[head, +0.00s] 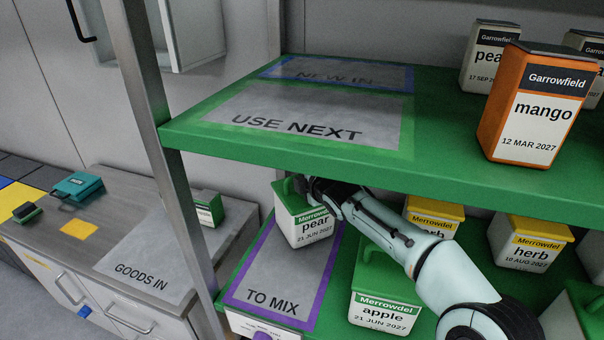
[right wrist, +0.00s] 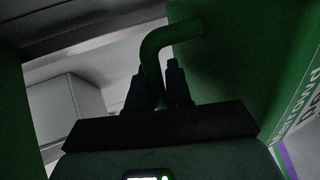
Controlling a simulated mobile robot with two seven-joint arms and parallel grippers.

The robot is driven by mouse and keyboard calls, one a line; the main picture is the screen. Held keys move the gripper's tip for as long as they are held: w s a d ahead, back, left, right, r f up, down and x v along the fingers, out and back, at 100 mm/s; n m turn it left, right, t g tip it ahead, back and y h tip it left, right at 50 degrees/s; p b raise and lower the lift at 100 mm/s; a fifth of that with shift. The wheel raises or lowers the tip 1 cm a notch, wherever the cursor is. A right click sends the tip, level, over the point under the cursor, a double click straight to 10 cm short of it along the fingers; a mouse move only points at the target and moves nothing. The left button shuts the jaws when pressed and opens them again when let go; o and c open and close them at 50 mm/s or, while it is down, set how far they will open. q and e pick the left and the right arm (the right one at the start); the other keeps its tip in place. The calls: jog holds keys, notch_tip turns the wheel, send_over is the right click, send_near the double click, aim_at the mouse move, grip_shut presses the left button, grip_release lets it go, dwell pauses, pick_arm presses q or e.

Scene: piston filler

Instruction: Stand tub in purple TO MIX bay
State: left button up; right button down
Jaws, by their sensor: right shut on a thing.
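My right gripper (head: 312,188) is shut on the tub's green lid handle, at the tub's upper right. The right wrist view shows the handle (right wrist: 155,55) between the fingers (right wrist: 160,88), with the tub's green lid (right wrist: 215,60) beside them. My left gripper is not in view.
The green upper shelf (head: 290,150) hangs just above my right arm. An apple tub (head: 384,308) stands right of the bay, with herb tubs (head: 530,245) farther right. A steel post (head: 165,130) is at the left. An orange mango tub (head: 535,105) stands above.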

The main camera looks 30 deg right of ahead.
jog(key=c, duration=1.4)
grip_release()
jog(key=shift+c, duration=0.2)
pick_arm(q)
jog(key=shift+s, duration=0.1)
pick_arm(e)
jog(key=o, duration=0.4)
jog(key=shift+s+r, duration=0.1)
jog(key=shift+s, duration=0.1)
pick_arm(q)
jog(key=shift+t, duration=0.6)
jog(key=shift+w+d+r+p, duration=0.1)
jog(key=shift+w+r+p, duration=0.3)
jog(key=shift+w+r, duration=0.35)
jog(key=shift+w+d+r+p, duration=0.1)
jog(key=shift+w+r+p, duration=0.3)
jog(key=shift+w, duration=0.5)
pick_arm(e)
jog(key=v, duration=1.1)
jog(key=shift+s, duration=0.35)
jog(key=shift+a, duration=0.1)
